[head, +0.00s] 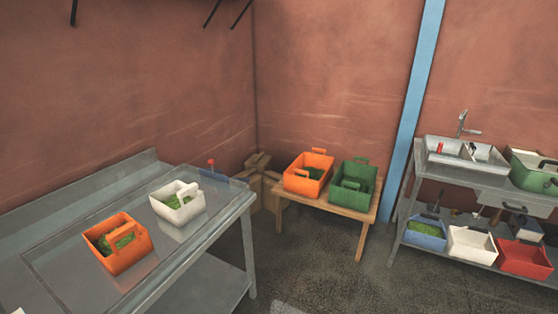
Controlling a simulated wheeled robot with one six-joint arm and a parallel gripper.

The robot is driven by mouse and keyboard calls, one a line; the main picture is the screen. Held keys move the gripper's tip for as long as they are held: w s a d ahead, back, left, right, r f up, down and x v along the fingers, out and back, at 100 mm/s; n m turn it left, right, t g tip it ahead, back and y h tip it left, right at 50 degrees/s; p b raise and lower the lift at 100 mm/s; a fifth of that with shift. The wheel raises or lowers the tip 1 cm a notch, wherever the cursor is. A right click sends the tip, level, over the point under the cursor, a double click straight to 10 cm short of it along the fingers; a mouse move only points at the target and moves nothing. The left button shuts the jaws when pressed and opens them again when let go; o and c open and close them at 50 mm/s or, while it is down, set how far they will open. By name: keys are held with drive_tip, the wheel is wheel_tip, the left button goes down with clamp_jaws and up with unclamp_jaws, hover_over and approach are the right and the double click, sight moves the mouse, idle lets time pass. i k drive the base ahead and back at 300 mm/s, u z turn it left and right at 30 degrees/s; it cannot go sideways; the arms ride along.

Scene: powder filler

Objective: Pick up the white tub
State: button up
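A white tub (190,216) with a handle and green contents stands on the metal table (75,203) at left, near the table's right end. Another white tub (470,249) stands on the lower shelf of the sink unit at right, between a blue tub and a red one. My gripper is not in view.
An orange tub (130,259) with green contents stands in front of the white tub on the table. A wooden bench (340,211) holds another orange tub (303,185) and a green tub (367,195). Open floor (325,270) lies between the table and the sink unit (408,220).

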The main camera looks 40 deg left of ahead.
sight(178, 202)
drive_tip(key=u, duration=0.35)
drive_tip(key=i, duration=1.4)
drive_tip(key=u, duration=1.8)
drive_tip(key=i, duration=1)
drive_tip(key=u, duration=1.35)
drive_tip(key=i, duration=0.55)
drive_tip(key=u, duration=0.15)
